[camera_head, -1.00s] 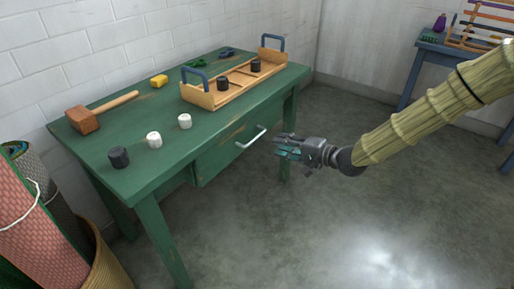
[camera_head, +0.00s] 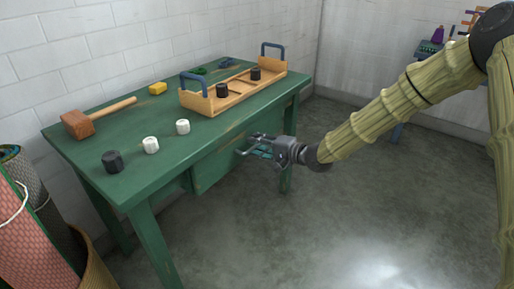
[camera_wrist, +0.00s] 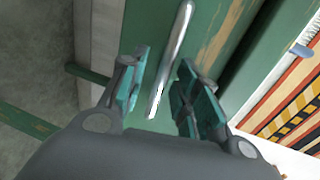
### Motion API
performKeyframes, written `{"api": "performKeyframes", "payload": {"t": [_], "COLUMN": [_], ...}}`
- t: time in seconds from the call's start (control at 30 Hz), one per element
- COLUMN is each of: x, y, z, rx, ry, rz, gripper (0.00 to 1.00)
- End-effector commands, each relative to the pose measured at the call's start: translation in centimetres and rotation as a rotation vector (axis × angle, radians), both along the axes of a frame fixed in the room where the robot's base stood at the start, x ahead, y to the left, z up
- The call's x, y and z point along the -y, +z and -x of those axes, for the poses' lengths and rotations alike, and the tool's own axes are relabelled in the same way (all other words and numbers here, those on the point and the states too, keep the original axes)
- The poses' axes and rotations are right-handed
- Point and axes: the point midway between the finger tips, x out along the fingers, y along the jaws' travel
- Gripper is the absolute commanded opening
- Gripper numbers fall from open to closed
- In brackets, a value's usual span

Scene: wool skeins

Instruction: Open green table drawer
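The green table (camera_head: 215,133) stands against the white wall, with its green drawer (camera_head: 212,172) under the top. The drawer looks shut. My gripper (camera_head: 252,148) is at the drawer front in the head view and hides most of the handle. In the wrist view, the metal bar handle (camera_wrist: 173,58) runs lengthwise between the two teal-padded fingers of my gripper (camera_wrist: 163,82). The fingers are open, one on each side of the bar, with visible gaps. The worn green drawer front (camera_wrist: 220,40) lies behind the handle.
On the table are a wooden tray (camera_head: 222,104) with blue handles, a mallet (camera_head: 78,124), a yellow block (camera_head: 157,88) and small black and white cylinders. Rolled textiles (camera_head: 40,240) stand at the left. The floor in front is clear.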

Motion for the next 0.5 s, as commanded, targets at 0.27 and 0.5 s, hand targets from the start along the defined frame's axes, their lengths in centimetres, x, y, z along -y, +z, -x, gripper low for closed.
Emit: {"api": "performKeyframes", "payload": {"t": [0.27, 0.5], "x": [-0.29, -0.29], "y": [-0.04, -0.05], "z": [-0.21, -0.20], "rx": [0.000, 0.000], "ry": [0.000, 0.000], "rz": [0.000, 0.000], "gripper": [0.32, 0.03]}}
